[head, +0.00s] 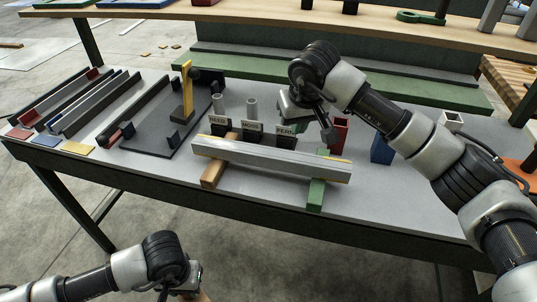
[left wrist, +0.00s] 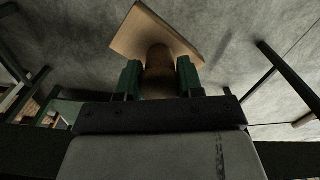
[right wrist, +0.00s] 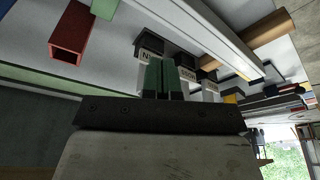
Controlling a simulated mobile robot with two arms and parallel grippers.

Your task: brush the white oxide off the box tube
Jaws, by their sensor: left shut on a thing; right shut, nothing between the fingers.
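The pale grey box tube (head: 270,160) lies across a brown wooden block (head: 213,172) and a green block (head: 316,194) on the bench. The tube also shows in the right wrist view (right wrist: 205,30). Whether its paler streaks are oxide I cannot tell. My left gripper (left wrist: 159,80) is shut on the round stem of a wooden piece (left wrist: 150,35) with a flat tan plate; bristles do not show. In the head view this gripper is low, in front of the bench. My right gripper (right wrist: 167,78) is shut and empty, behind the tube near the label blocks.
Label blocks REED (head: 218,122), MOSS (head: 251,128) and FERN (head: 287,130) stand behind the tube. A red tube (head: 340,130) and a blue block (head: 381,150) stand to the right. A dark fixture with a yellow post (head: 187,85) and several bars lie left. The bench front is clear.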

